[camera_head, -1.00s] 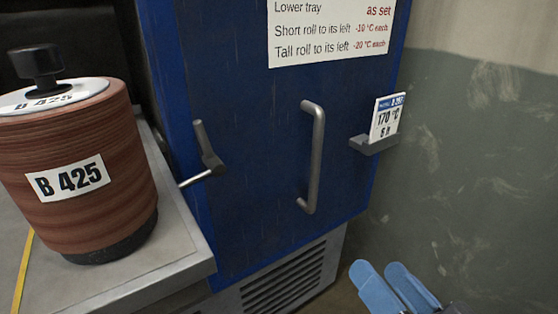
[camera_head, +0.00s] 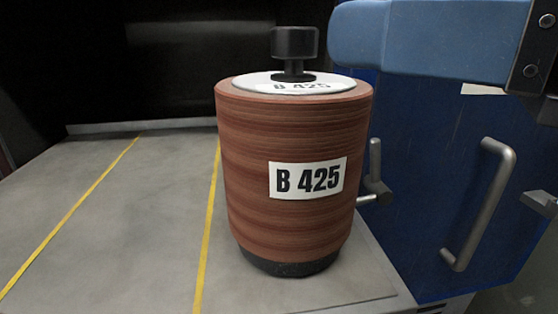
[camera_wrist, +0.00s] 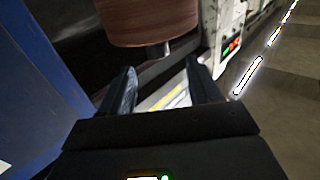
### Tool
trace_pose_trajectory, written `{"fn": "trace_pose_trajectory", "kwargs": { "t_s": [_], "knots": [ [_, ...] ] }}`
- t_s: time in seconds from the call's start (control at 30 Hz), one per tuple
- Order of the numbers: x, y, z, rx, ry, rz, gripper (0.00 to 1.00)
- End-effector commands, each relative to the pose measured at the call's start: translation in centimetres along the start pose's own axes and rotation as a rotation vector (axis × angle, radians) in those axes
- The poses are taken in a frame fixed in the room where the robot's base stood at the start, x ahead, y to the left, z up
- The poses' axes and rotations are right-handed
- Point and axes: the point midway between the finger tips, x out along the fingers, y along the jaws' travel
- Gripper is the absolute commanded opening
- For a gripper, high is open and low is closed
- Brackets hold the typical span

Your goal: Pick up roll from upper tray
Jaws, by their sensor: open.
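A red-brown roll labelled B 425 (camera_head: 295,170) stands upright on the grey tray surface (camera_head: 110,220) in the head view. It has a dark base, a white top disc and a black knob (camera_head: 294,45). In the head view a blue finger of my gripper (camera_head: 360,35) reaches in from the upper right, level with the knob and to its right. In the wrist view my gripper (camera_wrist: 160,68) has its two fingers apart with nothing between them. A red-brown roll body (camera_wrist: 150,20) with a short pin shows beyond the fingertips; I cannot tell if it is B 425.
A blue door (camera_head: 430,200) with a grey bar handle (camera_head: 480,205) and a latch lever (camera_head: 375,180) stands right of the roll. Yellow lines (camera_head: 208,220) divide the tray surface, and its left part is clear. The space behind is dark.

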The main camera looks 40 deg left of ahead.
Motion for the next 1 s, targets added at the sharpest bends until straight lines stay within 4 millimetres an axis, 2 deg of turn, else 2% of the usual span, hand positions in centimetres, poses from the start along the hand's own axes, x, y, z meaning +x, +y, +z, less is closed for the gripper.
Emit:
{"fn": "trace_pose_trajectory", "kwargs": {
  "t_s": [0.33,0.6,0.9,1.0],
  "knots": [
    [3.5,0.0,-0.2,0.0,-0.002,-0.005,0.62],
    [7.1,0.3,-0.1,-0.001,-0.002,-0.005,0.62],
    [7.6,0.3,0.0,-0.001,-0.001,-0.001,0.62],
    [7.6,0.3,0.0,-0.001,-0.001,-0.001,0.55]
  ]
}}
